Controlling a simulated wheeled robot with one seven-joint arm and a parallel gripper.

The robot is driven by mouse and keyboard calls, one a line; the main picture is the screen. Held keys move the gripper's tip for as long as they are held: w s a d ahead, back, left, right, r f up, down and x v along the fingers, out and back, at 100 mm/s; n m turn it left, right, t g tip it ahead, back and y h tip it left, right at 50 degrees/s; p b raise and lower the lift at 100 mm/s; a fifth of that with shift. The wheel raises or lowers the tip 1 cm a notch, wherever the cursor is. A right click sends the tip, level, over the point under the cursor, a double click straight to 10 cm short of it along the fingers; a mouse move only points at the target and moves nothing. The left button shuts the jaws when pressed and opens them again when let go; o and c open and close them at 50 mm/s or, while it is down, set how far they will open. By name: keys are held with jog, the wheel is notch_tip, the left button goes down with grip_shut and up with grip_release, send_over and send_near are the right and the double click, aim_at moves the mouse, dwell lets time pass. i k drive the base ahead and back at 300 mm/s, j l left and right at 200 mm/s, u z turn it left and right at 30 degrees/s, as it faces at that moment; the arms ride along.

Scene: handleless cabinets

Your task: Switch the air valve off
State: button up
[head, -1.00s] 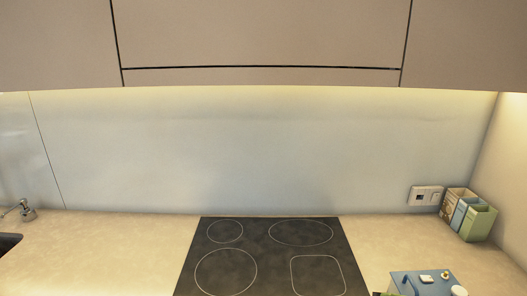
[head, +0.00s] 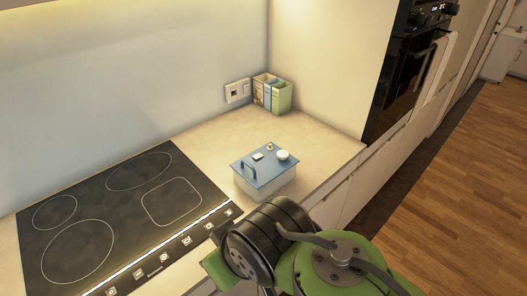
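A small box with a blue top and pale sides (head: 263,170) stands on the counter, to the right of the hob. Its top carries a blue curved handle (head: 247,172), a small white block (head: 258,156), a small brass-coloured fitting (head: 270,147) and a round white knob (head: 282,155). I cannot tell which of these is the air valve, or its setting. My green and black arm rises from the bottom edge, in front of the box and below it in the picture. My gripper is not visible.
A black hob (head: 117,208) lies left of the box. Colourful containers (head: 272,93) and a wall socket (head: 237,92) are behind it. A tall unit with an oven (head: 408,62) is at the right. Bare counter (head: 316,148) surrounds the box; wooden floor (head: 458,190) is open at right.

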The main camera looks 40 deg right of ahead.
aim_at(259, 156)
jog(key=z, duration=1.25)
